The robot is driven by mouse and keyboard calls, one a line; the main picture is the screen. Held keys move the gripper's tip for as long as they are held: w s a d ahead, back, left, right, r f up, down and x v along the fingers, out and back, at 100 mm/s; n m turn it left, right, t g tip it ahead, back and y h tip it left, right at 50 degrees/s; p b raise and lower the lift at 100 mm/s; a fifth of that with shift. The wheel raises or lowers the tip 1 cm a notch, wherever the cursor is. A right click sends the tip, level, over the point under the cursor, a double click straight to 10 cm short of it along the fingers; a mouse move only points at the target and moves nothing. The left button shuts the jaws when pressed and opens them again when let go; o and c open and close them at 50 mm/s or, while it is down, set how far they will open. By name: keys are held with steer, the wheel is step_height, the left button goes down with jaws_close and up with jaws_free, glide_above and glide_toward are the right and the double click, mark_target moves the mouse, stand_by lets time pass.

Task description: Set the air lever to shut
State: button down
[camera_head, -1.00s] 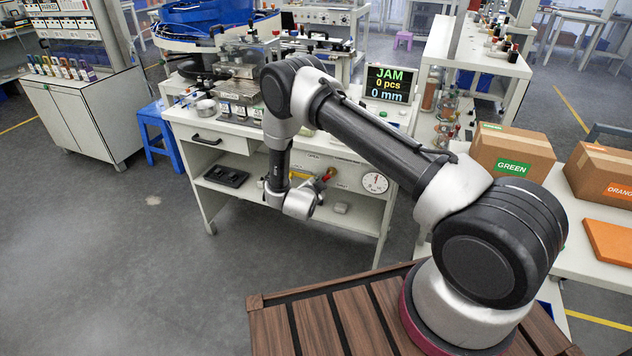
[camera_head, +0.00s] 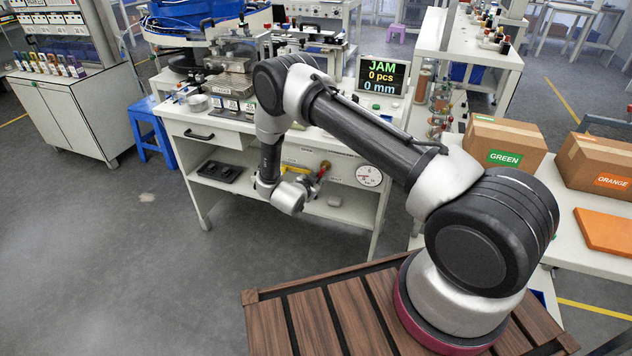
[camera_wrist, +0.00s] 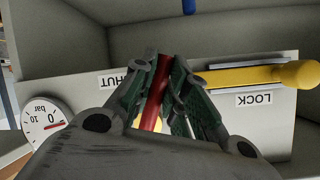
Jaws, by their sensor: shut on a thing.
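The red lever (camera_wrist: 160,78) stands between the two fingers of my gripper (camera_wrist: 155,90) in the wrist view. The fingers are shut on it, and they hide part of it. A yellow bar (camera_wrist: 255,77) with a round end lies to the right, above an upside-down "LOCK" label (camera_wrist: 260,100). The pressure gauge (camera_wrist: 43,118) is at the left, with a red mark near its 0. In the head view the gauge (camera_head: 369,176) is on the bench front.
A screen (camera_head: 382,76) on top reads JAM, 0 pcs, 0 mm. A blue stool (camera_head: 150,125) is left of the bench.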

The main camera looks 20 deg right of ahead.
steer(key=c, duration=1.7)
jaws_free()
